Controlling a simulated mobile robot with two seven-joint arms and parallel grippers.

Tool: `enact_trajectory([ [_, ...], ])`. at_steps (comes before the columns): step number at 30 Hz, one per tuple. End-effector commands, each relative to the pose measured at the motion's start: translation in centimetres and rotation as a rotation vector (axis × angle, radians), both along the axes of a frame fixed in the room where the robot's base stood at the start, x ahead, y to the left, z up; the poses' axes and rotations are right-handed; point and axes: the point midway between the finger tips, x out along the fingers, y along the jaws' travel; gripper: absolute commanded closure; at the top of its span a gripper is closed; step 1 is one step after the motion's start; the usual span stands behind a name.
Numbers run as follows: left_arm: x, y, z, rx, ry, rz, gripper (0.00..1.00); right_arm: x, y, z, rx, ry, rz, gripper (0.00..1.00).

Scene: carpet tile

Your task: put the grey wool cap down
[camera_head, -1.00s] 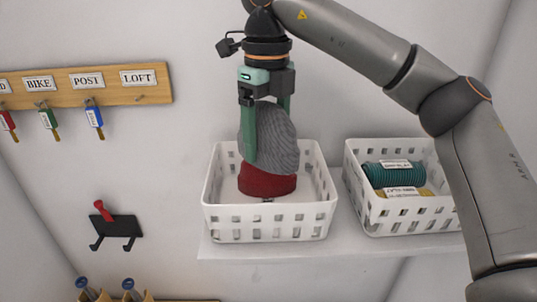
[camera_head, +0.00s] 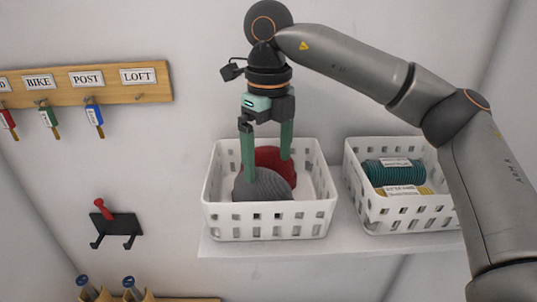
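The grey wool cap (camera_head: 264,188) lies in the front left of the left white basket (camera_head: 266,221), in the head view. A red cap (camera_head: 276,161) sits behind it in the same basket, partly hidden by the grey cap. My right gripper (camera_head: 267,170) points down into the basket from above. Its green fingers are spread apart, one at the grey cap's left part and one by the red cap's right side. The gripper looks open. I cannot tell whether the left finger touches the cap. My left gripper is not in view.
A second white basket (camera_head: 403,219) with a teal rolled item (camera_head: 393,172) stands to the right on the same white shelf (camera_head: 330,246). A wooden key rack (camera_head: 120,95) and a black hook plate (camera_head: 118,224) are on the wall at left.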

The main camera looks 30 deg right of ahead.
Motion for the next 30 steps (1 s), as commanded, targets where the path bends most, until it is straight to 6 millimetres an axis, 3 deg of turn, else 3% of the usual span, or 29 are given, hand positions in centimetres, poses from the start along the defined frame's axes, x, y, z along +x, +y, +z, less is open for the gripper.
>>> enact_trajectory([
  [5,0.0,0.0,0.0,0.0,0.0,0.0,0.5,0.0,0.0,0.1,0.0,-0.001,0.0,0.0],
  [11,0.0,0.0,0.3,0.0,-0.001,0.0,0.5,0.1,0.1,1.5,0.001,-0.005,0.0,0.0],
  [17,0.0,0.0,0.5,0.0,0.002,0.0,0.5,0.0,0.1,6.3,0.0,-0.007,-0.001,0.0],
  [30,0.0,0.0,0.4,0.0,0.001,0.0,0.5,0.0,0.1,11.9,-0.002,-0.003,0.0,0.0],
])
